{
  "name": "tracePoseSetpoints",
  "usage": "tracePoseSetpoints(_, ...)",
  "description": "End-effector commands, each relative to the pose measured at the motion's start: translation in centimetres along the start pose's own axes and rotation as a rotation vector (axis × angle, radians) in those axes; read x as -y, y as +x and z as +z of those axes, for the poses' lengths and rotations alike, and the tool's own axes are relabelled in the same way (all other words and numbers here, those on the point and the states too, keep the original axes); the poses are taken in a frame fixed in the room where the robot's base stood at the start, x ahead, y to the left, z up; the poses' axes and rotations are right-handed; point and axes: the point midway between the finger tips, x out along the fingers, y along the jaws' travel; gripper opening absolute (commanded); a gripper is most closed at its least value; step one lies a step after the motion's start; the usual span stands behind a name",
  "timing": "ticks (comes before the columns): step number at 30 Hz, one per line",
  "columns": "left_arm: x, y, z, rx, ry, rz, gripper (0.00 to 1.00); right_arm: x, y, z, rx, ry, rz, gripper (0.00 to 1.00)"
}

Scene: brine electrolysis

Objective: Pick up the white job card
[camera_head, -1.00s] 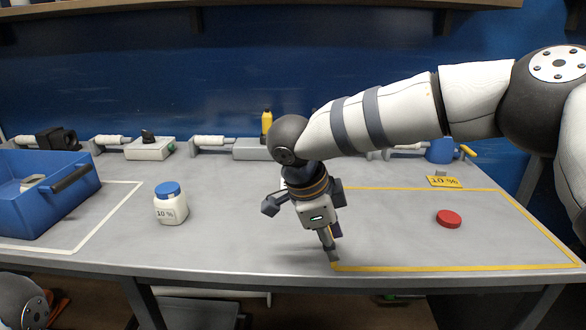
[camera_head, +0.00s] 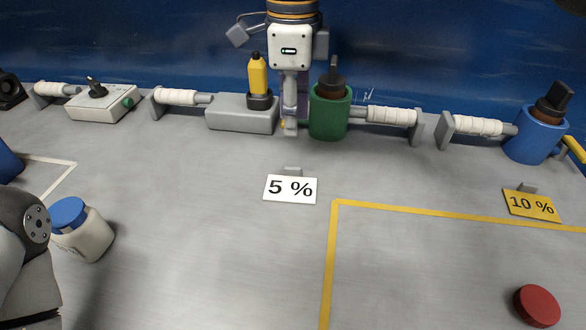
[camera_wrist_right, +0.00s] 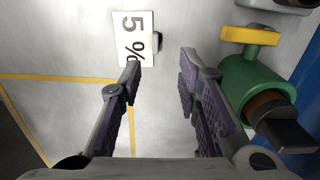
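The white job card (camera_head: 290,188), marked "5 %", stands at a slant against a small grey holder on the bench in the head view. It also shows at the top of the right wrist view (camera_wrist_right: 128,40). My right gripper (camera_head: 289,128) points down behind the card, between the grey block and the green vessel. In the wrist view the right gripper (camera_wrist_right: 160,66) has its fingers apart with nothing between them. One fingertip overlaps the card's lower edge in that picture; I cannot tell whether they touch. My left gripper is not in view; part of my left arm shows at lower left.
The green vessel (camera_head: 330,112) stands close beside the right gripper. A yellow bottle (camera_head: 258,75) is on the grey block (camera_head: 242,114). The bench around the white card is clear.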

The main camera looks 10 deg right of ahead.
Motion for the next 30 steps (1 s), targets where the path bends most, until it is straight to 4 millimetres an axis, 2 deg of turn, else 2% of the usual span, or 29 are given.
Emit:
tracePoseSetpoints(1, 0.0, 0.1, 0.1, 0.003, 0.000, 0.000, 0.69, -0.1, 1.5, -0.1, -0.004, 0.000, 0.006, 0.31)
tracePoseSetpoints(3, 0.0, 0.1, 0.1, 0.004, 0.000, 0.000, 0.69, -0.1, 3.0, -0.1, -0.003, 0.001, 0.005, 0.31)
tracePoseSetpoints(8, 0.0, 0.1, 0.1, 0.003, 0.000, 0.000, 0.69, 0.0, 5.0, -0.1, -0.003, 0.000, 0.002, 0.31)
tracePoseSetpoints(15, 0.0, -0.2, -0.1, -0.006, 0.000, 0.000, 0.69, -0.5, 9.3, -0.5, -0.003, 0.000, 0.001, 0.31)
tracePoseSetpoints(18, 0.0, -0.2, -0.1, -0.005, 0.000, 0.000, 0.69, -0.4, 10.1, -0.5, -0.003, 0.000, 0.001, 0.31)
tracePoseSetpoints(23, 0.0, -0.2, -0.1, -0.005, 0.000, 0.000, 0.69, -0.4, 10.1, -0.5, -0.002, 0.000, 0.000, 0.31)
tracePoseSetpoints(24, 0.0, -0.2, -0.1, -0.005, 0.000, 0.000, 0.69, -0.4, 10.1, -0.5, -0.002, 0.000, 0.000, 0.29)
tracePoseSetpoints(28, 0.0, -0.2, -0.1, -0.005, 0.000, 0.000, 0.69, -0.4, 10.1, -0.5, -0.002, 0.001, -0.001, 0.00)
tracePoseSetpoints(30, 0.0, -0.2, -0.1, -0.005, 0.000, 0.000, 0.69, -0.4, 10.1, -0.5, -0.002, 0.001, -0.001, 0.00)
